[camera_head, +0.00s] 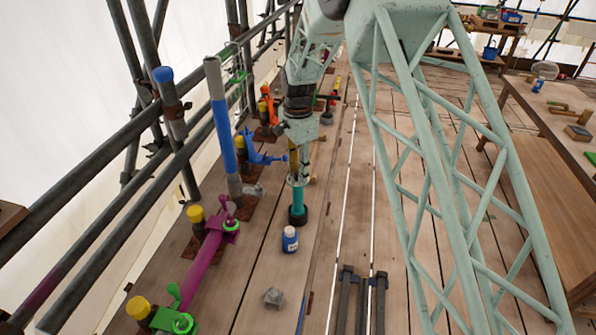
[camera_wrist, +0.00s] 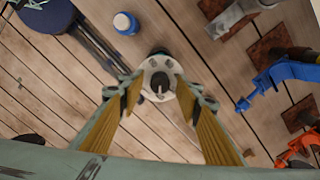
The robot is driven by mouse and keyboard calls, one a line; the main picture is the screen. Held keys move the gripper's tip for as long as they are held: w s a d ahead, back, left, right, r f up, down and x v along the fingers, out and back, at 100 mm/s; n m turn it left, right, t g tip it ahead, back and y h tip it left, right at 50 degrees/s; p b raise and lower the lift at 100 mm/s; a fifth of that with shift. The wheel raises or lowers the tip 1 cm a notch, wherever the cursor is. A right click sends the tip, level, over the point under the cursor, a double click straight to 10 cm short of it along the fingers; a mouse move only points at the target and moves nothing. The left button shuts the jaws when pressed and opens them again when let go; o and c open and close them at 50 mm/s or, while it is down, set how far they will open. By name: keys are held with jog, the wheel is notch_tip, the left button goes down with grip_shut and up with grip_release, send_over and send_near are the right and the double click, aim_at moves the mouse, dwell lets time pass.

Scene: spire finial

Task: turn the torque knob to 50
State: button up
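An upright device with a teal body (camera_head: 298,200) and a black foot stands on the planks directly below my gripper in the head view. I take it to hold the torque knob. In the wrist view its round grey top (camera_wrist: 149,71) shows end-on, with a dark round knob (camera_wrist: 159,80) and a pale pointer at its middle. My gripper (camera_wrist: 159,84) points down with its yellow fingers spread apart, one on each side of the grey top. Whether they touch it is unclear. No scale numbers are readable. In the head view my gripper (camera_head: 295,174) is at the device's top.
A blue-and-white bottle (camera_head: 290,239) stands in front of the device, with a grey lump (camera_head: 273,297) nearer. At left are a blue-and-grey post (camera_head: 221,125), a blue clamp (camera_head: 262,158), a magenta arm (camera_head: 203,262) and scaffold rails. A workbench (camera_head: 545,125) is at right.

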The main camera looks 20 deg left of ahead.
jog(key=shift+c, duration=0.7)
jog(key=c, duration=0.7)
jog(key=shift+c, duration=0.2)
